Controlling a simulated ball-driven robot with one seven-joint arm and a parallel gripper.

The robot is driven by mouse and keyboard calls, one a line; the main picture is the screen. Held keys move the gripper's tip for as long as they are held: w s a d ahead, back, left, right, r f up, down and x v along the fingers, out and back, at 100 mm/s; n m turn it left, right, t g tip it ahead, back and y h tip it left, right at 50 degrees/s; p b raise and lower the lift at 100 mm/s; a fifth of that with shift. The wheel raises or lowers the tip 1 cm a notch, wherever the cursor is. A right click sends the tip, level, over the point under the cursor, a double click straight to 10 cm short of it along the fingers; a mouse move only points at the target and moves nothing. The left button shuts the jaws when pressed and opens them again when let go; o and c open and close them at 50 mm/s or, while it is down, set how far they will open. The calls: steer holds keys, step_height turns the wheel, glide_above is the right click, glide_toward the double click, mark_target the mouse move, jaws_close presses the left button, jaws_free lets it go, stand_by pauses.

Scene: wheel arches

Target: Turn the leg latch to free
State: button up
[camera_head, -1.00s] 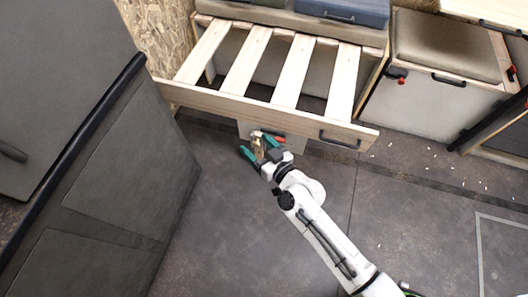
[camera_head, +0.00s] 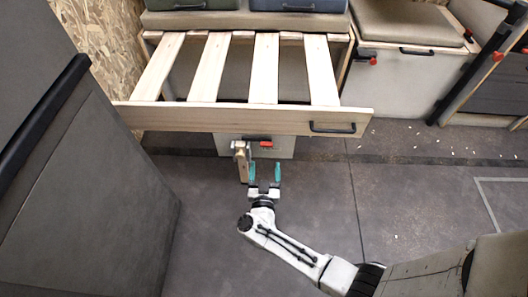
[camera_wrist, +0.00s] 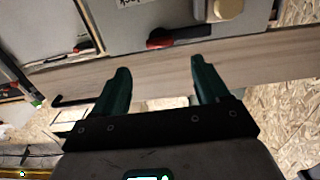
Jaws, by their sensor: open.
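The slatted frame (camera_head: 225,119) has a wooden leg (camera_head: 243,168) hanging below its front board, with a pale fitting (camera_head: 239,145) at its top. To the right of this fitting is a red-ended black handle (camera_head: 266,143) on a grey panel. I cannot tell which part is the leg latch. My gripper (camera_head: 265,168) is open and empty, just right of the leg, its teal fingers pointing toward the panel. In the wrist view, the red-ended handle (camera_wrist: 162,39) lies beyond the gap between my fingers (camera_wrist: 160,70); the pale fitting (camera_wrist: 228,8) is up to the right.
A dark grey cabinet (camera_head: 75,170) stands close on the left. The front board carries a black pull handle (camera_head: 332,127) at its right. A cushioned box (camera_head: 405,80) stands at the back right. The floor (camera_head: 400,200) is open, with small white bits scattered at the right.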

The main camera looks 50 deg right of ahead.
mark_target(266, 146)
steer(key=b+x, duration=0.2)
steer(key=x, duration=0.5)
steer(key=shift+f+b, duration=0.1)
steer(key=shift+b, duration=0.25)
steer(key=shift+w+d, duration=0.45)
steer(key=shift+d, duration=0.1)
steer(key=shift+c, duration=0.2)
jaws_close()
